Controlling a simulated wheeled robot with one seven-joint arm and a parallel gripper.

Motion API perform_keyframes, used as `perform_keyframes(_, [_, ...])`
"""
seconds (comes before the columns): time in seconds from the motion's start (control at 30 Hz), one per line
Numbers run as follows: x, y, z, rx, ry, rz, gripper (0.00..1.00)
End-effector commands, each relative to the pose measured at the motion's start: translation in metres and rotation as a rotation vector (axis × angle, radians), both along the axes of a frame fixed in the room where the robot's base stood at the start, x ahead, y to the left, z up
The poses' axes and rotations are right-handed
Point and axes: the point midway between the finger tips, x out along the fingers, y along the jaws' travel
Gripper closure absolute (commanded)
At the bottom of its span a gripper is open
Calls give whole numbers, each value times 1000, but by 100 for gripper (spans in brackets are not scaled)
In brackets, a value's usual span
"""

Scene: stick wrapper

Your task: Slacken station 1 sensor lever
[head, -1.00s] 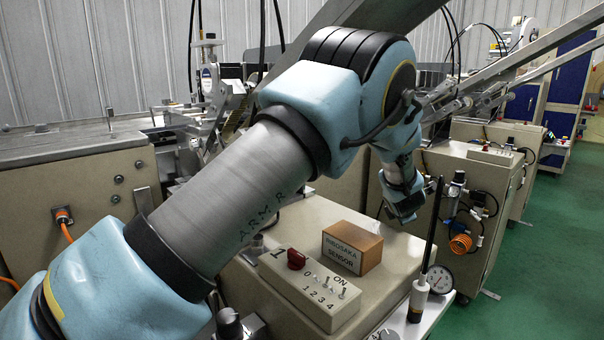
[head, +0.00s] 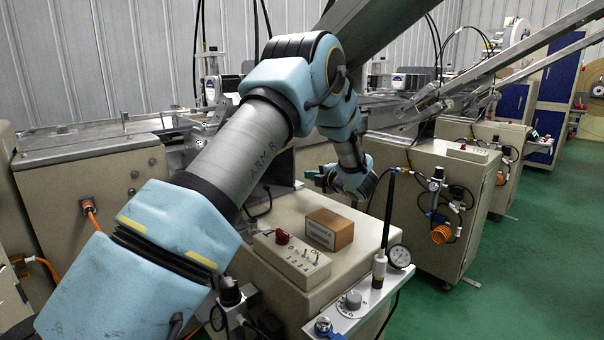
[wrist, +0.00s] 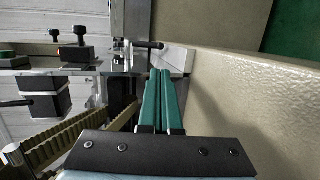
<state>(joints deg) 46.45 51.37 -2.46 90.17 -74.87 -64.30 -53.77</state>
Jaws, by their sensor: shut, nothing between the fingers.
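In the wrist view, a short dark lever with a rounded end (wrist: 150,45) sticks out sideways from a metal clamp (wrist: 122,52). I cannot tell for sure that it is the sensor lever. My gripper (wrist: 160,72) shows as two green fingers lying side by side, shut and empty, with their tips just below the lever in the picture. I cannot tell whether they touch it. In the head view my gripper (head: 314,177) is above the back of the station 1 cabinet (head: 372,240), pointing left. The lever cannot be made out there.
A switch box (head: 290,256) with a red knob and a brown sensor box (head: 329,229) sit on the cabinet. A black rod (head: 388,210) and a gauge (head: 400,256) stand at its right. A toothed belt (wrist: 75,132) and a beige wall (wrist: 255,105) flank my fingers.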

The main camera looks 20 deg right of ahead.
Motion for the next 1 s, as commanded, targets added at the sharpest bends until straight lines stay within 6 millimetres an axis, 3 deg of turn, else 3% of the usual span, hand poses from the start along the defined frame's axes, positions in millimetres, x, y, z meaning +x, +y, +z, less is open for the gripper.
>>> perform_keyframes(0.6, [107,27,-24,-3,0,-2,100])
perform_keyframes(1.0, [123,29,-30,-2,0,-4,100])
